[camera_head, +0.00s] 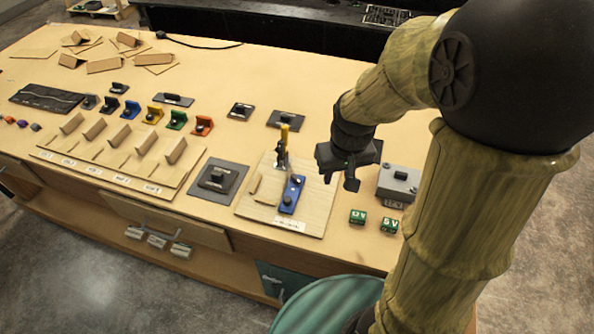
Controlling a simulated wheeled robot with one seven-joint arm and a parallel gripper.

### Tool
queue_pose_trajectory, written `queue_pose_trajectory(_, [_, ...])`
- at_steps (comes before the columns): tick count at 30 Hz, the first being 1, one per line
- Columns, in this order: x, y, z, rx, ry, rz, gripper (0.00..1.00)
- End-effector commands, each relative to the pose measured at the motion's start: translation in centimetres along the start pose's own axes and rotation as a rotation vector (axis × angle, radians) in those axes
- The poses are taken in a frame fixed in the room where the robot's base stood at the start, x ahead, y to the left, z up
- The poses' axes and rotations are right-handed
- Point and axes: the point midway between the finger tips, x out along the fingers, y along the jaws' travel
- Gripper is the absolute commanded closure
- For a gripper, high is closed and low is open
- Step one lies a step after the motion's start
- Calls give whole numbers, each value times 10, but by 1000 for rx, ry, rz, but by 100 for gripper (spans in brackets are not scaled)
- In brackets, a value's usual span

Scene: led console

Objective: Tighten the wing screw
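I cannot make out the wing screw for certain; it is too small at this distance. A wooden board (318,211) near the table's front edge carries a blue block (292,194) with a small dark knob-like part on top. A clamp with an upright yellow handle (284,134) stands behind the block on the same board. My gripper (339,181) hangs over the right part of this board, to the right of the blue block. Its dark fingers point down, apart from each other, with nothing seen between them. It looks clear of the block and clamp.
A dark square plate (218,180) lies left of the board. Coloured brackets (178,121) and a slotted wooden tray (100,178) fill the left. The table's back middle is clear.

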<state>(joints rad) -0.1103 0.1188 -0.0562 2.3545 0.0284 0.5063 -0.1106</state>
Motion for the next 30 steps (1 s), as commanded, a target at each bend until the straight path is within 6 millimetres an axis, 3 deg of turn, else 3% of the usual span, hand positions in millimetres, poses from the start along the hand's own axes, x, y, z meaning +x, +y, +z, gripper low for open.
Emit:
queue_pose_trajectory(1, [-10,-8,-22,-52,-20,-6,66])
queue_pose_trajectory(6, [-24,-37,-79,-225,-97,-24,66])
queue_pose_trajectory(11, [-30,-60,-110,-342,-146,-34,66])
queue_pose_trajectory(24, [-30,-67,-118,-377,-160,-38,66])
queue_pose_trajectory(30, [-18,-67,-115,-376,-163,-39,66])
